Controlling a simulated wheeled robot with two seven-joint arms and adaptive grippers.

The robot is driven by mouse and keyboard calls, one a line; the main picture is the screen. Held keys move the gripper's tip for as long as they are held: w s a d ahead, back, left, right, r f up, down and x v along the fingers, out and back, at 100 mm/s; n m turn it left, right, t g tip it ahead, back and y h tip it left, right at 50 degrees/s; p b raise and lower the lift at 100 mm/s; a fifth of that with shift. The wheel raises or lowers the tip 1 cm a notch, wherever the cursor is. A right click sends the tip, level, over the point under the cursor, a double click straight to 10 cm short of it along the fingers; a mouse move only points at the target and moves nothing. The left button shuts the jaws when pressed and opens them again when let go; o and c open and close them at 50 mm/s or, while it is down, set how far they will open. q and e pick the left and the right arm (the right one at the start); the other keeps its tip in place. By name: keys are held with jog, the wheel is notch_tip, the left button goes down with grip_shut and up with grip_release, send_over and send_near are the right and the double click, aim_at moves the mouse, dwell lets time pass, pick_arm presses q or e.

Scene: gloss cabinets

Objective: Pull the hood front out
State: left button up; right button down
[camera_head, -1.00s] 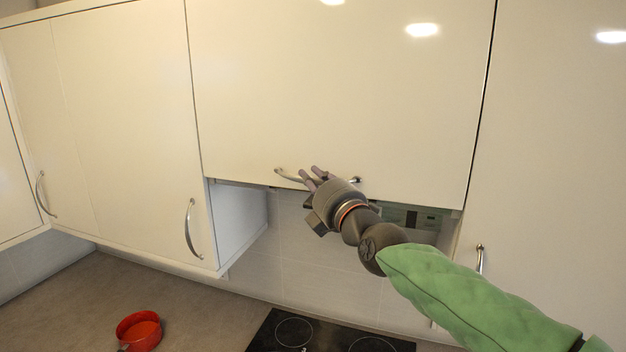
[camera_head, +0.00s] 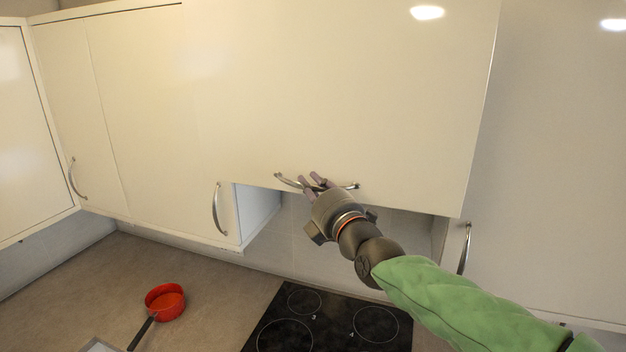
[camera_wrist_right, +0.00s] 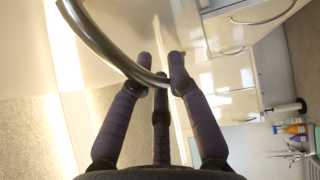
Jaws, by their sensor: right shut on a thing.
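The hood front (camera_head: 340,90) is a large glossy cream panel in the upper middle of the head view. Its lower edge stands out ahead of the neighbouring cabinets. A curved metal handle (camera_head: 288,180) runs along its lower edge. My right gripper (camera_head: 316,181) is shut on this handle near its middle. In the right wrist view the handle (camera_wrist_right: 96,42) passes between the purple fingers (camera_wrist_right: 160,75). The gripper partly hides the handle in the head view. My left gripper is not in view.
Closed cabinets with vertical handles flank the hood, one on the left (camera_head: 150,110) and one on the right (camera_head: 550,170). Below are a black cooktop (camera_head: 325,320) and a red saucepan (camera_head: 165,302) on the brown counter (camera_head: 210,270).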

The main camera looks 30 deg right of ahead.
jog(key=shift+w+d+f, duration=0.15)
jog(key=shift+w+d, duration=0.4)
jog(key=shift+d, duration=0.05)
jog(key=c, duration=1.4)
grip_release()
jog(key=shift+s+a, duration=0.2)
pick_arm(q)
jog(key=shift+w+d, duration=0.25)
pick_arm(e)
jog(key=shift+d, duration=0.1)
jog(key=shift+s, duration=0.1)
jog(key=s, duration=0.4)
jog(key=s+f, duration=0.1)
jog(key=s, duration=0.2)
jog(key=s+a, duration=0.1)
jog(key=s, duration=0.3)
jog(key=shift+s+f, duration=0.25)
jog(key=shift+s, duration=0.1)
